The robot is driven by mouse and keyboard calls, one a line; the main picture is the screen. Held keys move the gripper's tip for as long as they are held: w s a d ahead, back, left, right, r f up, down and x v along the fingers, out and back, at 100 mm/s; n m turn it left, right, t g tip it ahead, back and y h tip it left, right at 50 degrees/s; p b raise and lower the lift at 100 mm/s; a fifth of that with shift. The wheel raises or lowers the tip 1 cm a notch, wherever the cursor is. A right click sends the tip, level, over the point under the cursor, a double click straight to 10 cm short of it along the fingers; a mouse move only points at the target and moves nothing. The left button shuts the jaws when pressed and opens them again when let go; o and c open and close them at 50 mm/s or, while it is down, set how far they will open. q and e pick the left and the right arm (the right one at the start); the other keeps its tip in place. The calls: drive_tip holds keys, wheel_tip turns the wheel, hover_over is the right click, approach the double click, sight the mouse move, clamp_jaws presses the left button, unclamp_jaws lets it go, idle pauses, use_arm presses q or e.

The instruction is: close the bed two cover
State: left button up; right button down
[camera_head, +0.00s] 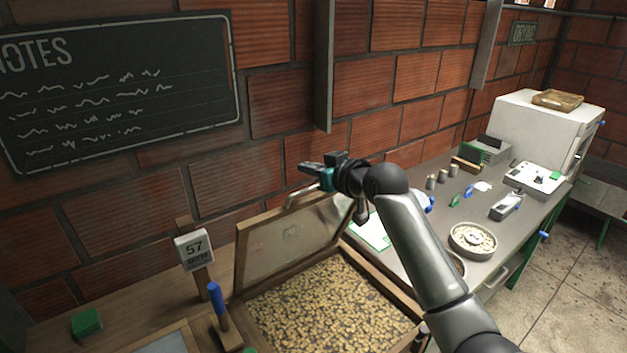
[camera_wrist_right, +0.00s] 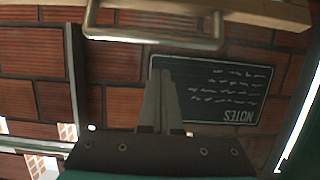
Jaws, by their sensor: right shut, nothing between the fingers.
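The bed two cover (camera_head: 290,243) is a wood-framed panel standing raised and tilted at the back left of an open wooden bed (camera_head: 405,290) filled with pale beans (camera_head: 325,308). A metal bar handle (camera_head: 303,197) sits on the cover's upper edge; in the right wrist view the handle (camera_wrist_right: 150,41) crosses the top, ahead of the fingers. My right gripper (camera_head: 308,169) is just above the handle in the head view. Its fingers (camera_wrist_right: 168,78) are shut and empty, apart from the handle in the wrist view. My left gripper is not in view.
A brick wall with a chalkboard (camera_head: 115,85) stands behind. A sign (camera_head: 194,249) and a blue-handled tool (camera_head: 215,298) stand left of the bed. A grey bench (camera_head: 430,220) with a bowl of beans (camera_head: 473,253) is to the right.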

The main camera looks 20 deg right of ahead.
drive_tip(key=shift+x, duration=1.1)
drive_tip(key=shift+s+d+f+p, duration=0.2)
drive_tip(key=shift+s+f+p, duration=0.2)
drive_tip(key=shift+s, duration=0.2)
drive_tip(key=shift+s+d+f+p, duration=0.25)
drive_tip(key=shift+s+f, duration=0.1)
drive_tip(key=shift+s, duration=0.3)
drive_tip(key=shift+s+d+f, duration=0.15)
drive_tip(key=shift+s+f, duration=0.2)
drive_tip(key=shift+s, duration=0.05)
